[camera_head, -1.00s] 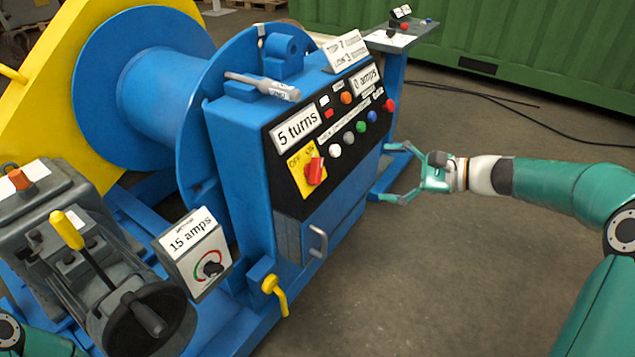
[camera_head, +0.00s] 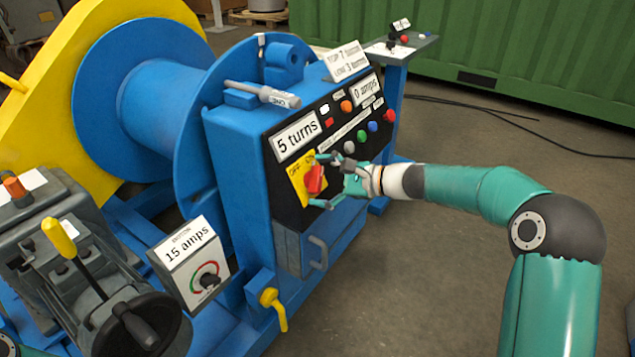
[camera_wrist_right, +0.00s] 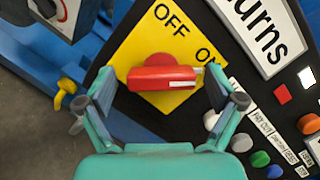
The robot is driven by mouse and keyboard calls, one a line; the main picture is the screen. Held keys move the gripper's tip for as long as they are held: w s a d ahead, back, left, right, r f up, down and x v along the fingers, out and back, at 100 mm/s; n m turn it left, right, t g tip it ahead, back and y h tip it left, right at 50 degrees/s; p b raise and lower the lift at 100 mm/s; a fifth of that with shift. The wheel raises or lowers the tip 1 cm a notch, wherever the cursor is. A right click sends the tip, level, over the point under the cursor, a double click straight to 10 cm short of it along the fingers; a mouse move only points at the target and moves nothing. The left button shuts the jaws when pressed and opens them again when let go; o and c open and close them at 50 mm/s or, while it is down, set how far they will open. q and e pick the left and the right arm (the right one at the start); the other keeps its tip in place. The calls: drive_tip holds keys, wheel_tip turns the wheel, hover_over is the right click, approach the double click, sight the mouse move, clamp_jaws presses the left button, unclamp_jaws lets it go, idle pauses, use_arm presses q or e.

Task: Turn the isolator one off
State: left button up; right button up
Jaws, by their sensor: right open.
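The isolator is a red rotary knob (camera_head: 314,181) on a yellow plate (camera_head: 297,172) marked OFF and ON, on the black front panel of the blue machine. In the right wrist view the red knob (camera_wrist_right: 162,77) lies crosswise, its white mark at the ON side. My right gripper (camera_head: 320,181) is open at the panel. In the wrist view its fingers (camera_wrist_right: 160,85) stand on either side of the knob, with small gaps visible; contact cannot be told for sure. My left gripper is not in view.
Beside the knob are a white button (camera_head: 349,147), a green button (camera_head: 361,136) and other coloured buttons. A "5 turns" display (camera_head: 296,136) sits above. A grey handle (camera_head: 318,252) and a yellow lever (camera_head: 273,308) are below. Open floor lies to the right.

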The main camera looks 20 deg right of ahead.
drive_tip(key=shift+a, duration=0.1)
drive_tip(key=c, duration=1.1)
drive_tip(key=shift+a, duration=0.1)
drive_tip(key=shift+c, duration=0.2)
drive_tip(key=shift+f, duration=0.1)
